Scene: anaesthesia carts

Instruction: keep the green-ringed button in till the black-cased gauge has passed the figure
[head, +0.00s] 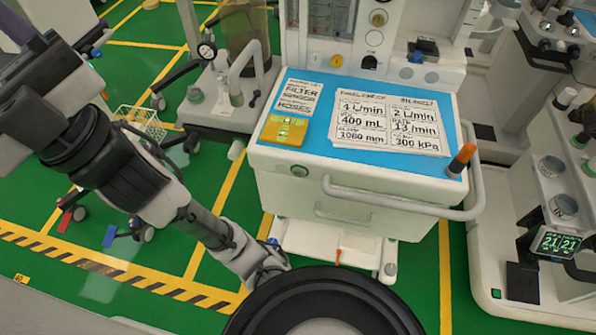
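A small round button (299,170) with a greenish rim sits on the front edge of the cart with the blue top. My arm comes from the upper left and runs down to the middle bottom. Its far end, with my gripper (268,266), is low in front of the cart, below and left of the button and apart from it in the picture. The fingers are not clear enough to tell open from shut.
The cart's blue top (320,88) bears printed cards (390,120), a yellow block (283,131) and an orange-tipped black handle (461,160). A white rail (400,203) runs along its front. Another cart with a lit display (557,242) stands right.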

